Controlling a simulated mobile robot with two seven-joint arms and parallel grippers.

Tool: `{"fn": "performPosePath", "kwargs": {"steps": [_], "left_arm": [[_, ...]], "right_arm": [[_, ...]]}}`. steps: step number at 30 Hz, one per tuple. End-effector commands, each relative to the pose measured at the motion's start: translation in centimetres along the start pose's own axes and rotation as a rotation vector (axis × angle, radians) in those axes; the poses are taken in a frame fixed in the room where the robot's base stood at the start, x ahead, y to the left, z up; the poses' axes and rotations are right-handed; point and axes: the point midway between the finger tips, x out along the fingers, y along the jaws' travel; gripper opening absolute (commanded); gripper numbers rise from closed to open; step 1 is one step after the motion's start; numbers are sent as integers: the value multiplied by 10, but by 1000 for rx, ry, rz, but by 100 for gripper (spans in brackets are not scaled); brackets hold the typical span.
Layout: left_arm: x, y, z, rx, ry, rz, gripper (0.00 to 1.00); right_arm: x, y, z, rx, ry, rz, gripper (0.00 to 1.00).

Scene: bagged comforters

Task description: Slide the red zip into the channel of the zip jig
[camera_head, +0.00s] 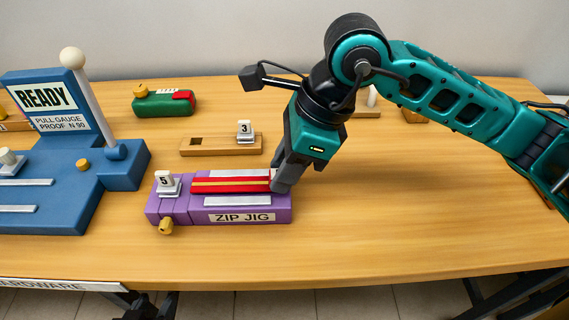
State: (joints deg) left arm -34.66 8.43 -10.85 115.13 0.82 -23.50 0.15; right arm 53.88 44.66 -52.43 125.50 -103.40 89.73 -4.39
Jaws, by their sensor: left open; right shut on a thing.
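The red zip (225,187), with a yellow stripe along its length, lies along the top of the purple zip jig (170,214), between two pale strips. From this angle I cannot tell how deep it sits in the channel. My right gripper (280,184) comes down at the jig's right end and is shut on the right end of the zip, which its fingers partly hide. The jig carries a white tag marked 5 at its left end and a brass knob at the front. My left gripper is not in view.
A blue pull gauge (55,208) with a READY sign (48,97) and a white-knobbed lever stands at left. A wooden block (205,149) with tag 3 lies behind the jig. A green and red device (165,103) is farther back. The table's right front is clear.

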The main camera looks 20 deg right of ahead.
Motion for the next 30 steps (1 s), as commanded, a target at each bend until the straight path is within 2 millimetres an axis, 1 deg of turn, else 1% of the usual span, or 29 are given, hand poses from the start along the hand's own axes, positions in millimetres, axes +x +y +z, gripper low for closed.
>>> {"fn": "performPosePath", "kwargs": {"steps": [17,23,30], "left_arm": [[4,0,12,0,-6,-1,46],[4,0,12,0,-7,-1,46],[7,0,15,0,-7,-1,46]], "right_arm": [[12,0,23,0,-1,0,2],[13,0,25,0,-1,0,2],[18,0,34,-2,-1,1,2]]}}
